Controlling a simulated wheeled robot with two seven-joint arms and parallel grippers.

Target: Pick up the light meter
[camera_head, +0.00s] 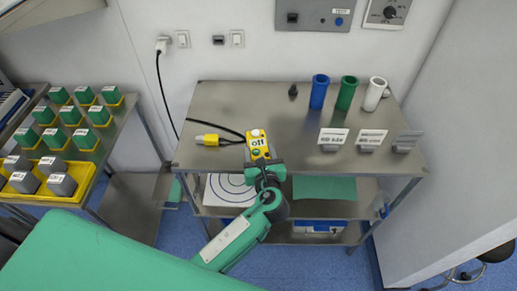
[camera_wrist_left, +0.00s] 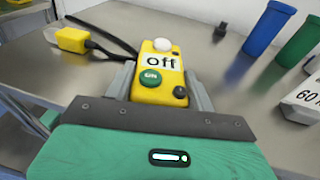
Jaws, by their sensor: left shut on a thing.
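The light meter (camera_head: 258,143) is a yellow box with a white dome, an "off" display, a green button and a black knob. It is at the front left of the steel table (camera_head: 300,120), and it fills the middle of the left wrist view (camera_wrist_left: 158,72). My left gripper (camera_head: 262,162) is shut on its near end, with a grey finger on each side in the wrist view (camera_wrist_left: 160,90). I cannot tell whether the meter touches the table. A black cable joins it to a yellow plug-shaped piece (camera_head: 208,140) on its left. My right gripper is not in view.
Blue (camera_head: 319,92), green (camera_head: 346,93) and white (camera_head: 375,94) cups stand at the back right of the table. Several small label cards (camera_head: 333,137) stand in front of them. A small black object (camera_head: 293,91) is at the back. Green and grey blocks fill a rack (camera_head: 63,180) on the left.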

